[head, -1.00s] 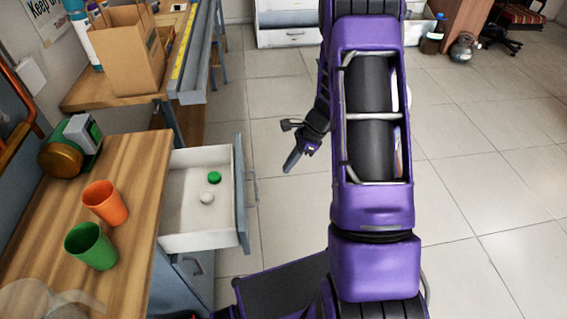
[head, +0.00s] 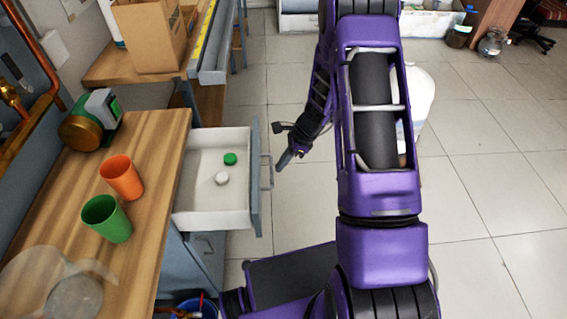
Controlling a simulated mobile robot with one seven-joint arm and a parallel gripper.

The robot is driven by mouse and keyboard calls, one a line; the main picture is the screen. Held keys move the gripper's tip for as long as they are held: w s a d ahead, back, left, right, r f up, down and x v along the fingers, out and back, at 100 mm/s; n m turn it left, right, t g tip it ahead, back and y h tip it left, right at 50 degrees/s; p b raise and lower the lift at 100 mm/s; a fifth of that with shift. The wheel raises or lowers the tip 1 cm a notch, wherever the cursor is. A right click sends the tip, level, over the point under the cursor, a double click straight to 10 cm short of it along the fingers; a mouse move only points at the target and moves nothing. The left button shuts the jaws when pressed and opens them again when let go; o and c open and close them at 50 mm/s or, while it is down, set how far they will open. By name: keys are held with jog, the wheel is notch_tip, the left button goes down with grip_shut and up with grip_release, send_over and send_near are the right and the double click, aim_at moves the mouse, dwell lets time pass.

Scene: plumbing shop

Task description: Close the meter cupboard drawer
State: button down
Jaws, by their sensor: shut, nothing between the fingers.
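The meter cupboard drawer (head: 255,205) is pulled out to the right from under the wooden worktop (head: 140,170). A green cap (head: 230,159) and a white cap (head: 221,179) lie inside it. Its grey-blue front carries a metal handle (head: 268,172). My gripper (head: 282,163) is shut and empty, just right of the drawer front, close to the handle. I cannot tell whether it touches the handle.
An orange cup (head: 122,177), a green cup (head: 107,218) and a green-and-brass meter (head: 90,122) stand on the worktop. A blue bucket (head: 197,308) stands below the drawer. A cardboard box (head: 150,35) stands on the far bench. The tiled floor at right is mostly clear.

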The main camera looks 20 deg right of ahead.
jog(key=p, duration=0.2)
send_over(215, 181)
jog(key=shift+a, duration=0.25)
dwell(0.5)
jog(key=shift+d, duration=0.25)
jog(key=d, duration=0.1)
jog(key=d+b, duration=0.1)
jog(key=shift+s+d+f, duration=0.2)
jog(key=shift+d+f, duration=0.15)
jog(key=shift+f, duration=0.05)
jog(key=shift+s+d+r, duration=0.2)
jog(key=shift+d+r, duration=0.6)
jog(key=p+v, duration=0.1)
jog(key=v, duration=0.7)
